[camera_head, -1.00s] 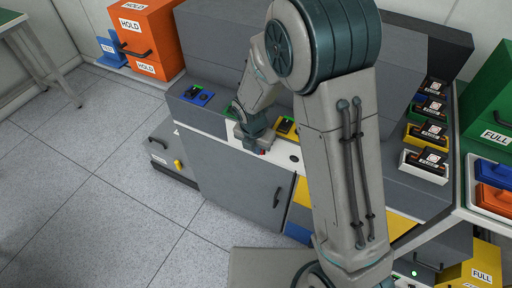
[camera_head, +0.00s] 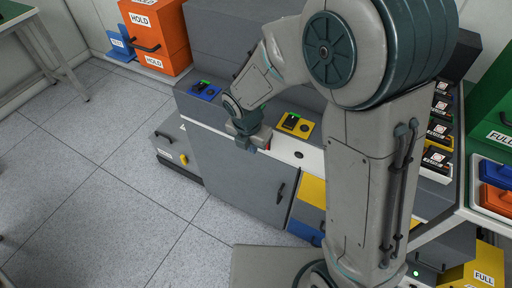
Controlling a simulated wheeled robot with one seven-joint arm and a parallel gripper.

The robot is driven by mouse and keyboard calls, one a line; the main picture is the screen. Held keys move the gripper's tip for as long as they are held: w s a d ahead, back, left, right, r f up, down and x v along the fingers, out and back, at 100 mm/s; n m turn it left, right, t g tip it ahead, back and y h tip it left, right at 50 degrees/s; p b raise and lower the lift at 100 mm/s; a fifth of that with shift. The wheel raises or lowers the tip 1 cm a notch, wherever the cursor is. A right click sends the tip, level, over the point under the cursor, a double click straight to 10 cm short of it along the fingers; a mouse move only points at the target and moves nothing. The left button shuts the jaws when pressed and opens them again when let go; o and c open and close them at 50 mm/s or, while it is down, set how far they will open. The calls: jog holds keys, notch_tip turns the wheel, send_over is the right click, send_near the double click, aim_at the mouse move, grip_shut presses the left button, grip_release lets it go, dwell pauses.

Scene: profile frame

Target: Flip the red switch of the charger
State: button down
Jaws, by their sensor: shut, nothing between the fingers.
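The charger is a grey cabinet (camera_head: 235,175) with a white strip along its top front edge. A small red part (camera_head: 267,147), apparently the red switch, shows at that strip, just right of my gripper. It is partly hidden and too small to tell which way it is set. My gripper (camera_head: 250,149) is shut and empty, pointing down in front of the strip, close beside the red part. I cannot tell whether they touch.
A blue panel (camera_head: 204,91) and a yellow panel (camera_head: 294,124) with green displays sit on the charger top. Battery-like packs (camera_head: 437,133) stand in a row at right. Orange HOLD boxes (camera_head: 155,32) stand at back left. The floor (camera_head: 100,190) at left is clear.

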jog(key=r, duration=0.1)
jog(key=s+r, duration=0.1)
jog(key=r, duration=0.1)
jog(key=shift+s+a+r, duration=0.2)
jog(key=shift+a+r, duration=0.1)
jog(key=shift+a, duration=0.05)
jog(key=s+d+r+m+p, duration=0.1)
jog(key=s+d+r+m, duration=0.2)
jog(key=m, duration=0.7)
jog(key=s+d+r+m+p, duration=0.2)
jog(key=s+d+r+m, duration=0.2)
jog(key=d+r+m, duration=0.3)
jog(key=s+d+r+m+t+p, duration=0.1)
jog(key=s+d+r+m, duration=0.3)
jog(key=d+m, duration=0.5)
notch_tip(320, 180, up, 2)
jog(key=m+p, duration=0.1)
jog(key=m, duration=0.4)
jog(key=shift+s+d+y, duration=0.15)
jog(key=shift+d+y, duration=0.25)
jog(key=shift+r, duration=0.1)
